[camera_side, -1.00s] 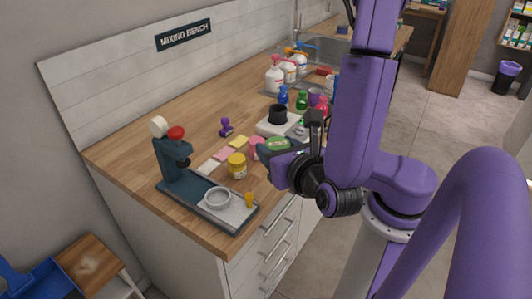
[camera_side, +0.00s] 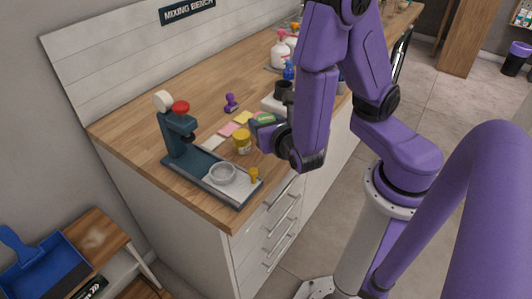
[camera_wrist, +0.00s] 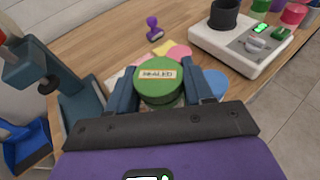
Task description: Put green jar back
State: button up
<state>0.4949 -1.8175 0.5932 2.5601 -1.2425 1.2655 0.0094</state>
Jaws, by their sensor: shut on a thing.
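The green jar (camera_wrist: 160,84), with a green lid and a small lettered label, is between the two fingers of my gripper (camera_wrist: 162,90) in the wrist view. My gripper is shut on it, and it looks upright. In the side view the green jar (camera_side: 264,118) shows only partly above my gripper (camera_side: 266,131), over the wooden counter near its front edge. I cannot tell whether the green jar touches the counter.
A dark press (camera_side: 181,138) with a tray and grey bowl (camera_side: 222,174) stands at left. A white scale (camera_wrist: 240,48) with a black cup (camera_wrist: 224,14) stands beyond. A blue round thing (camera_wrist: 215,81) is beside the right finger.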

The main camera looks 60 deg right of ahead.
jog(key=shift+f, duration=3.65)
jog(key=shift+f, duration=0.15)
jog(key=o, duration=1.1)
jog(key=shift+o, duration=0.2)
